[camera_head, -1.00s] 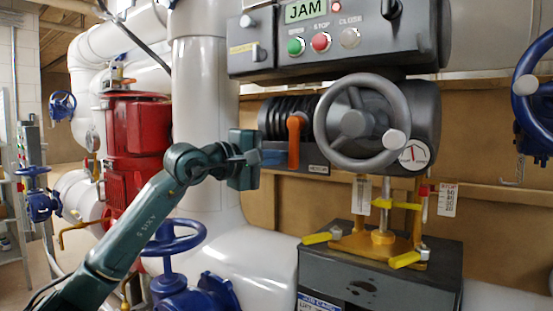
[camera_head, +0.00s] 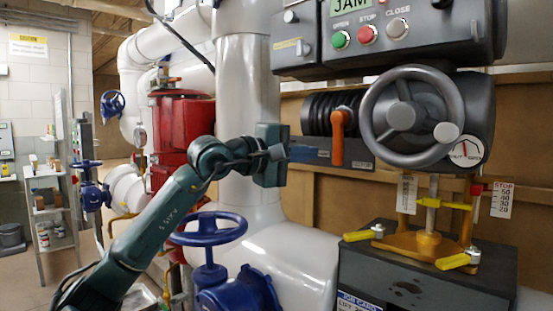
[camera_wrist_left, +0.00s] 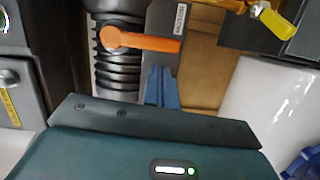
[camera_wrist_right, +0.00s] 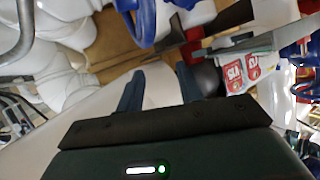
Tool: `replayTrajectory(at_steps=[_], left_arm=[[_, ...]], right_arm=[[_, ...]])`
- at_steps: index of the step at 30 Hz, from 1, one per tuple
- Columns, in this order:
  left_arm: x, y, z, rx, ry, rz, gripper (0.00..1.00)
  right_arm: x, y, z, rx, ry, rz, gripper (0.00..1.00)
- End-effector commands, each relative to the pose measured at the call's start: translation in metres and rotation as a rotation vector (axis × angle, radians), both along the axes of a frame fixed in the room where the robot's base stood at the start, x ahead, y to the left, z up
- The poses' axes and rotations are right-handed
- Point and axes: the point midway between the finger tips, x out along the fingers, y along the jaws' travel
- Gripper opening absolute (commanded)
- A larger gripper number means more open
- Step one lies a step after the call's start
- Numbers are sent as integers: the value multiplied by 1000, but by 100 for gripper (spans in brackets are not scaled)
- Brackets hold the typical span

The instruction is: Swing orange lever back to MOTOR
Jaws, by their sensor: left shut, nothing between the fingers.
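The orange lever (camera_head: 338,138) hangs down from its pivot on the grey actuator, left of the grey handwheel (camera_head: 412,117). In the left wrist view the orange lever (camera_wrist_left: 145,42) points right from its round pivot, beside a small label (camera_wrist_left: 180,18) whose text I cannot read surely. My left gripper (camera_head: 306,153) is just left of the lever, with its blue fingers shut and empty. In the left wrist view its fingers (camera_wrist_left: 161,84) lie together below the lever, apart from it in the picture. My right gripper (camera_wrist_right: 160,88) shows only in its wrist view, fingers spread and empty.
The control box (camera_head: 385,38) with JAM on its display hangs above the lever. Yellow-handled clamps (camera_head: 453,262) sit below the handwheel. A blue valve wheel (camera_head: 208,229) stands below my left arm, and a large white pipe (camera_head: 248,95) rises behind it.

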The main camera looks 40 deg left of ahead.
Motion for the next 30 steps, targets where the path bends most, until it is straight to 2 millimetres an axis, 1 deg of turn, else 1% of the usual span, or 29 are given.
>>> replayTrajectory(at_steps=[1,6,9,12,15,18,30], left_arm=[[-12,6,-3,5,-1,5,0],[-47,20,-4,4,1,5,0],[-64,26,-3,5,1,4,0],[-76,32,-2,2,1,3,0],[-83,34,0,1,2,2,0],[-86,35,1,0,1,0,0],[-86,35,2,0,0,0,0]], right_arm=[[0,-1,-2,0,-11,-3,36],[-4,-6,2,-3,-46,-15,36],[-6,-8,2,-7,-59,-18,36],[-8,-10,5,-8,-78,-20,36],[-9,-12,8,-10,-91,-22,36],[-11,-13,10,-13,-94,-22,36],[-11,-14,10,-16,-94,-22,36]])
